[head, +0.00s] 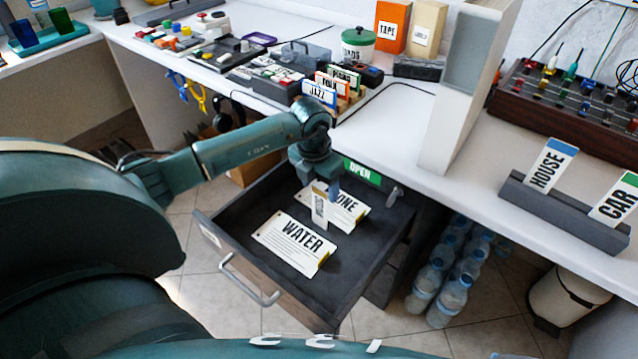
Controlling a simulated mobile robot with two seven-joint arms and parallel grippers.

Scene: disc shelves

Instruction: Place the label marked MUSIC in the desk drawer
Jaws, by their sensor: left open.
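The desk drawer (368,245) is pulled open. A label reading WATER (294,244) lies flat in it. Behind that lies a second label (345,211), partly covered by my gripper, with only "ONE" readable. My left gripper (326,201) points down into the drawer, over that second label. It is open, and I see nothing held. I cannot read MUSIC on any label. My right gripper is not in view.
Colored dividers, one reading JAZZ (318,93), stand on the desk behind my arm. A white upright panel (462,90) rises from the desk right of the drawer. A green OPEN sign (361,172) is at the drawer's back. Water bottles (447,300) stand on the floor.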

